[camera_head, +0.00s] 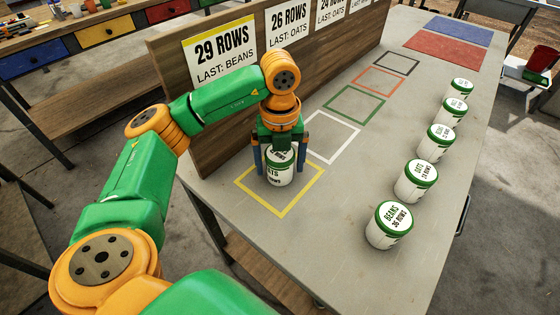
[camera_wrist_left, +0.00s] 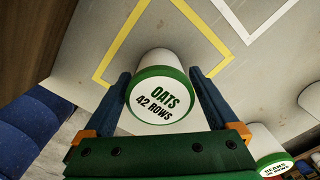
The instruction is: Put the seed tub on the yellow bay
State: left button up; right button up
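The seed tub (camera_head: 279,173) is white with a green-rimmed lid and stands upright inside the outline of the yellow bay (camera_head: 247,196). In the left wrist view its lid (camera_wrist_left: 160,101) reads OATS 42 ROWS. The yellow outline (camera_wrist_left: 122,41) shows around its far side there. My left gripper (camera_head: 281,158) points down over the tub with one finger on each side. In the left wrist view the fingers (camera_wrist_left: 161,74) lie close against the tub's sides. Whether its base touches the table is hard to tell. My right gripper is not in view.
Several similar tubs stand in a row at right, the nearest a beans tub (camera_head: 389,226). White (camera_head: 333,117), green, orange and black outlines run up the table behind the yellow bay. A wooden board (camera_head: 215,125) with row signs (camera_head: 222,54) stands along the left edge.

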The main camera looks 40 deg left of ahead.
pick_arm(q)
notch_tip(320, 180, up, 12)
jog(key=p, duration=0.4)
jog(key=shift+r, duration=0.15)
